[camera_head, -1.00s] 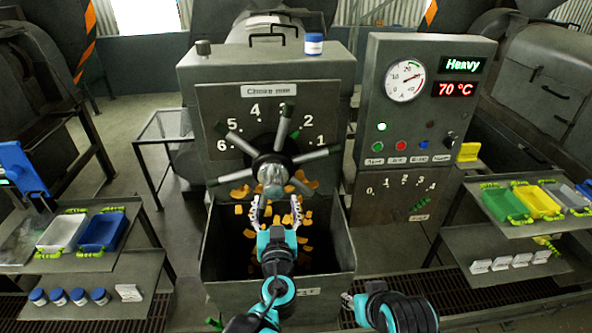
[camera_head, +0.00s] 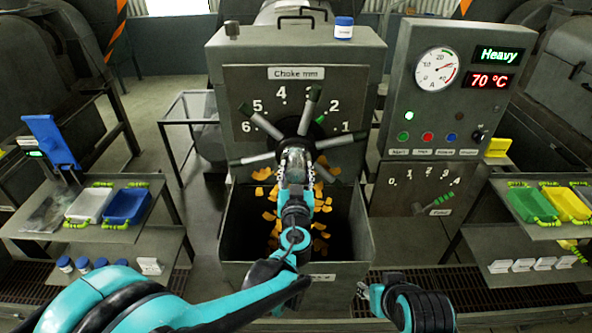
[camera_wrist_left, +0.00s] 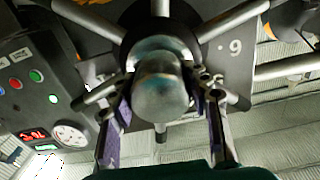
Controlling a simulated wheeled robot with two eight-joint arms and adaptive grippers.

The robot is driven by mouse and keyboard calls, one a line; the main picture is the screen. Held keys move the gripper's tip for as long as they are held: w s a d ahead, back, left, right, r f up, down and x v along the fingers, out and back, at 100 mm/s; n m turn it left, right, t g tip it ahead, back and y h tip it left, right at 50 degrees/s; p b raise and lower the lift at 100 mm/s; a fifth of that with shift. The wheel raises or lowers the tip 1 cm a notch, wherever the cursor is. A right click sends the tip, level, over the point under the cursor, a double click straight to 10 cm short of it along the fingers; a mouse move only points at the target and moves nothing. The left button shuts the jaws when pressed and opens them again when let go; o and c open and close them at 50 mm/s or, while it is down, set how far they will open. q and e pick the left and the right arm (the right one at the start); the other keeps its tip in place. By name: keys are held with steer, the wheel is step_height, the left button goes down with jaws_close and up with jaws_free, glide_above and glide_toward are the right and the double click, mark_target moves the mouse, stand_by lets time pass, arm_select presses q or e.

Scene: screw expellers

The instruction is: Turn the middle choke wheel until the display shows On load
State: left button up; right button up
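The choke wheel (camera_head: 310,110), with several grey spokes and a rounded metal hub (camera_wrist_left: 160,88), is on the grey panel marked "Choke mm" with numbers around it. My left gripper (camera_head: 295,172) is at the hub in the head view. In the left wrist view its two fingers (camera_wrist_left: 164,92) stand on either side of the hub, close to it; contact is not clear. The display (camera_head: 499,55) reads "Heavy" in green. My right gripper (camera_head: 369,290) is low in the head view, away from the wheel; its opening is unclear.
The control box has a red 70 °C display (camera_head: 490,81), a dial gauge (camera_head: 436,69) and buttons. Below the wheel is an open bin (camera_head: 345,262) with orange-yellow pieces. Shelves with coloured trays stand left and right. A white-and-blue jar (camera_head: 343,28) is on the machine top.

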arm_select(q)
jaws_close()
steer(key=shift+n, duration=0.3)
steer(key=shift+n+b, duration=0.5)
steer(key=shift+n, duration=2)
steer(key=o, duration=1.1)
jaws_free()
